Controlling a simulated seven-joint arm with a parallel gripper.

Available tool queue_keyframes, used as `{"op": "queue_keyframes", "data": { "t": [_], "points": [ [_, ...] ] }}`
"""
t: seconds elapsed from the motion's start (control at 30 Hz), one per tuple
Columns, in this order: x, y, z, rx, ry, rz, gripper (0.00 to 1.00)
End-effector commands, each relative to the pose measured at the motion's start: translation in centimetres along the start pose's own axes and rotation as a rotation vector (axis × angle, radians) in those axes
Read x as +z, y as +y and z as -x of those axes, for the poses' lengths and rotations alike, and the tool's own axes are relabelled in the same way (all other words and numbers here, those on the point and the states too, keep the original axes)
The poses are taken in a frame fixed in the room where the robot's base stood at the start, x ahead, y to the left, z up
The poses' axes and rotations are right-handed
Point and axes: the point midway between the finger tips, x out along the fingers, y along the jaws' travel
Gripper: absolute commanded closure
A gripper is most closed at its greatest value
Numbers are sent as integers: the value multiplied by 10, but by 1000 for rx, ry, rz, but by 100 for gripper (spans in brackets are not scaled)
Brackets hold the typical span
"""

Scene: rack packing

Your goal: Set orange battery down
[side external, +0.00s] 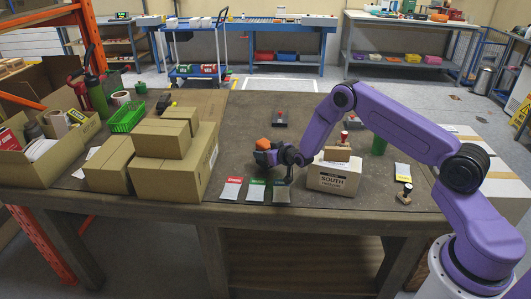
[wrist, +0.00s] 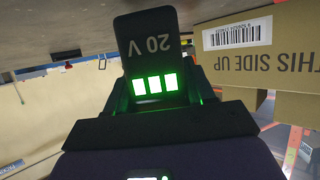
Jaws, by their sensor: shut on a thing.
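The orange battery (side external: 263,145) shows its orange part on top in the side external view, at the end of my arm. My gripper (side external: 269,157) is shut on it and comes in from the right. In the wrist view the battery (wrist: 147,60) shows a dark face with "20 V" upside down and lit green bars. My gripper also shows in the wrist view (wrist: 158,105), at the base of the battery. The battery's underside is hidden, and I cannot tell whether it touches the table (side external: 235,130).
Stacked brown boxes (side external: 170,170) stand to the left. Red (side external: 230,189), green (side external: 256,191) and dark (side external: 281,191) labelled cards lie along the front edge. A small dark item (side external: 280,119) lies behind; table around it is clear.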

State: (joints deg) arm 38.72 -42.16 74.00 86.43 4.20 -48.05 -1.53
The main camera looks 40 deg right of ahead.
Motion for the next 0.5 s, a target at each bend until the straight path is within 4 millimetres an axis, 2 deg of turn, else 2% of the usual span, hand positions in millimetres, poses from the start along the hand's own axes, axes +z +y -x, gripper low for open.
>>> {"op": "queue_keyframes", "data": {
  "t": [0.5],
  "points": [
    [9,0,-4,-1,2,1,95]
  ]
}}
